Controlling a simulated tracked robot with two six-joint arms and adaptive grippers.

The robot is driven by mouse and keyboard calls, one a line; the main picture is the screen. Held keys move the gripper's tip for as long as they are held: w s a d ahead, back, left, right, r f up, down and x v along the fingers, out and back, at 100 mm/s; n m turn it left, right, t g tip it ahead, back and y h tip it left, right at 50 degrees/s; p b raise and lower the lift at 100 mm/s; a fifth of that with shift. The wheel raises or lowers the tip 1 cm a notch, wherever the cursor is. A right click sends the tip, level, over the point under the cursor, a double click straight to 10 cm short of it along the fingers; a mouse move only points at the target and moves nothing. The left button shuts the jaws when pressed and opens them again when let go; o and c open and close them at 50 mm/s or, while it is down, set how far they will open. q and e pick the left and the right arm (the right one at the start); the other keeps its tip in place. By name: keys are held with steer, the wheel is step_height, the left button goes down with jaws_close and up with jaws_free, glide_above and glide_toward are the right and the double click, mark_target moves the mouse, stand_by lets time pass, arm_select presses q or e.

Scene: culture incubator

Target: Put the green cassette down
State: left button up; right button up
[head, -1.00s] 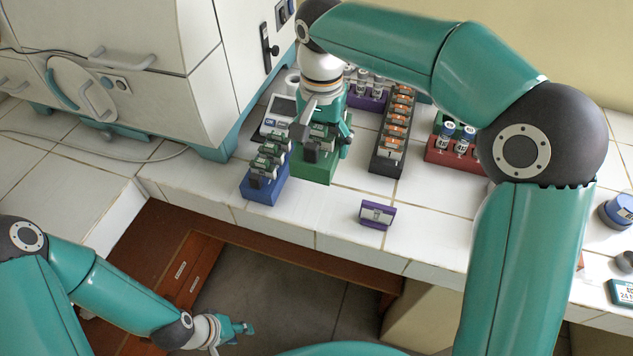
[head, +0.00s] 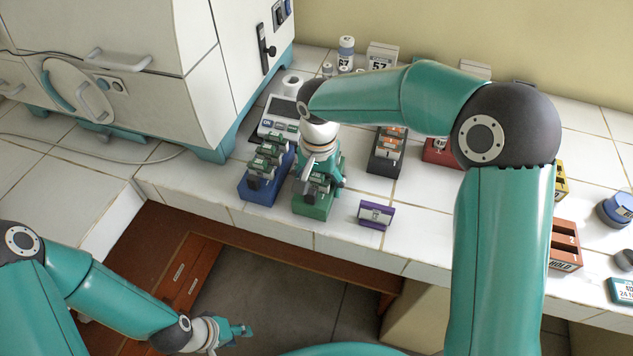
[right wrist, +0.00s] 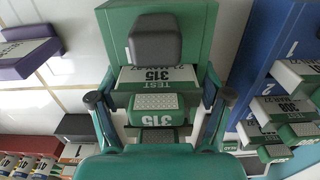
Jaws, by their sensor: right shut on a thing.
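The green cassette (head: 311,207) is a green rack-like block with several labelled items in it, on or just above the white tiled counter, right of a blue rack. My right gripper (head: 320,185) is shut on it from above. In the right wrist view the fingers (right wrist: 160,97) lie along both sides of the green cassette (right wrist: 200,25), around items marked 315. A grey knob-like part (right wrist: 155,38) shows there. I cannot tell whether its underside touches the counter. My left gripper (head: 235,331) hangs low, away from the counter; its jaws are too small to read.
The blue rack (head: 258,190) stands close on the left. A small purple block (head: 376,214) is to the right near the front edge. Behind are a black rack (head: 386,155), a red rack (head: 438,152) and a small device (head: 277,120). Tiles between purple block and green cassette are bare.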

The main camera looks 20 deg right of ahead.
steer(key=shift+f, duration=0.1)
steer(key=o, duration=1.2)
step_height(320, 180, up, 12)
steer(key=shift+r, duration=0.15)
